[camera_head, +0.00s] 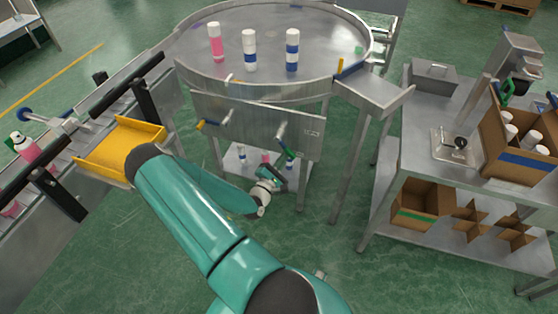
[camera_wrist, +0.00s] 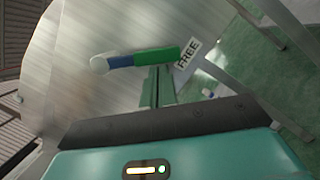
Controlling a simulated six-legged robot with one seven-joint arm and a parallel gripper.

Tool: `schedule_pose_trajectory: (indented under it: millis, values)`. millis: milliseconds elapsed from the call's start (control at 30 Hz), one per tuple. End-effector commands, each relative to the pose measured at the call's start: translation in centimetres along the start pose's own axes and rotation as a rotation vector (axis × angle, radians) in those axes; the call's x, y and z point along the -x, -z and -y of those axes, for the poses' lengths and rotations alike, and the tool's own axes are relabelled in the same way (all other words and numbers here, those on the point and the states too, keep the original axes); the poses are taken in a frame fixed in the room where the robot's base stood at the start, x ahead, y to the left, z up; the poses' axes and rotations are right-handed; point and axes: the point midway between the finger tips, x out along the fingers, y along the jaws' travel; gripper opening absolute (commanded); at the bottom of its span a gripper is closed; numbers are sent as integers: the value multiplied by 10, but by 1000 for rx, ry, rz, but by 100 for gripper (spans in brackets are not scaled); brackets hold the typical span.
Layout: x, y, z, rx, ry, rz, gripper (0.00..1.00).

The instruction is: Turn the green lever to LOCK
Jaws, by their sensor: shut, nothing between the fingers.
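The green lever (camera_wrist: 156,56) shows in the wrist view with a white hub at its left end, a blue middle and a green grip. Its green end points at a label reading FREE (camera_wrist: 188,58). In the head view the lever (camera_head: 285,143) is on the right of the metal panel under the round table, slanting down to the right. My gripper (camera_wrist: 157,78) is shut and empty, its fingers just below the green grip in the wrist view. I cannot tell whether they touch it. In the head view my gripper (camera_head: 288,165) is close below the lever's end. No LOCK label is readable.
A second lever with a yellow tip (camera_head: 201,125) is on the panel's left. The round table (camera_head: 270,55) carries several bottles. A low shelf (camera_head: 237,158) with small bottles lies behind my gripper. A steel bench (camera_head: 415,130) stands right, a conveyor left.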

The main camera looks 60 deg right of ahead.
Motion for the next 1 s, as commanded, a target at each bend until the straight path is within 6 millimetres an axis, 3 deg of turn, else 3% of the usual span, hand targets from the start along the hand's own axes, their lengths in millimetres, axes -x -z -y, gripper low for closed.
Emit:
schedule_pose_trajectory:
  millis: [600,1000]
  values:
    - [-11,-45,6,558,-139,2,0]
    - [-15,-61,1,776,-194,1,0]
